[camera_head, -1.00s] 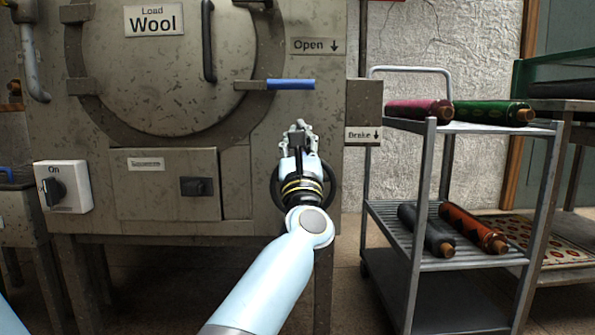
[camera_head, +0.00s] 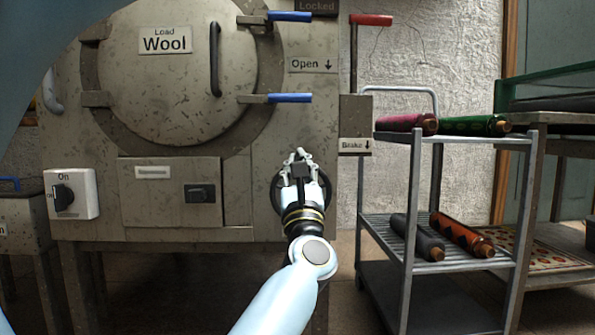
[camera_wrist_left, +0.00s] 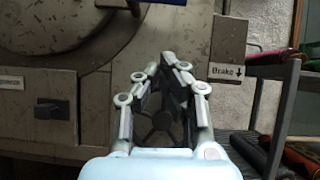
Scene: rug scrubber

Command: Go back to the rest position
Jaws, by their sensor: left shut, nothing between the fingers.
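My left gripper (camera_head: 300,157) is shut and empty, in front of the lower right part of the grey machine's front (camera_head: 255,190). Its fingertips point up and away from me. A dark round handwheel (camera_head: 275,193) shows behind it; I cannot tell how far apart they are. In the left wrist view the gripper's fingers (camera_wrist_left: 170,62) lean together with nothing between them, and the handwheel (camera_wrist_left: 158,126) shows past them. My right gripper is not in view.
The machine has a round door (camera_head: 165,70), blue levers (camera_head: 289,98), a red lever (camera_head: 371,20) and an On switch (camera_head: 71,194). A metal cart (camera_head: 455,225) with several rolls stands at right. A pale blue part of my body covers the upper left.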

